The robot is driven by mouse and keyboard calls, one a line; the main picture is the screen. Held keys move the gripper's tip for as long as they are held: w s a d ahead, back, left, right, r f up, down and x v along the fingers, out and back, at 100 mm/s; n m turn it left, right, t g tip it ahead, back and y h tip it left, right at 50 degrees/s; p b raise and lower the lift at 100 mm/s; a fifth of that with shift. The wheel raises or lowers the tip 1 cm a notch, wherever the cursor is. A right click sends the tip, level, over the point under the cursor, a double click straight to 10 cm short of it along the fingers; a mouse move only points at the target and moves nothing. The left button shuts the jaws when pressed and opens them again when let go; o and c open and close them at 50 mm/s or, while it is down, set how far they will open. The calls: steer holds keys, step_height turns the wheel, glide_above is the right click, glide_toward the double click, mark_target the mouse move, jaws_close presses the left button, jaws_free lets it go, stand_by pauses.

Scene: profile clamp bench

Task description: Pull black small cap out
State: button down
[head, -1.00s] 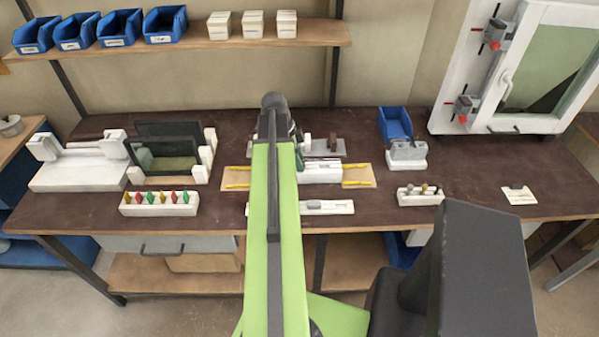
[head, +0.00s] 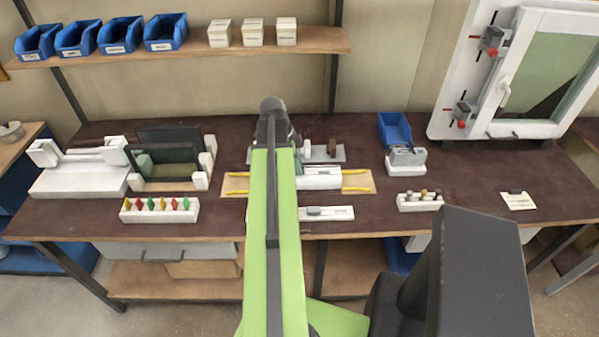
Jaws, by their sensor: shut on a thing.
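I cannot make out the black small cap in the head view. My green arm runs up the middle of the picture to its dark end joint and covers the part of the bench behind it. My gripper's fingers are hidden behind the arm, so their hold does not show. Right of the arm, a white profile block (head: 320,181) sits on a wooden board (head: 236,184) with yellow strips. A white strip (head: 340,213) with a grey piece lies in front of it. A grey plate (head: 336,157) with small brown and white parts lies behind.
A white rack (head: 160,213) holds several coloured pegs. White and dark green fixtures stand at the left. A white block (head: 419,205) with small knobs, a grey clamp (head: 406,157), a blue bin (head: 394,128) and a card (head: 518,202) are at right. Bare bench (head: 465,165) lies between them.

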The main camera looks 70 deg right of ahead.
steer(key=shift+r+p, duration=0.5)
step_height(320, 180, up, 8)
steer(key=p, duration=0.8)
stand_by(0.5)
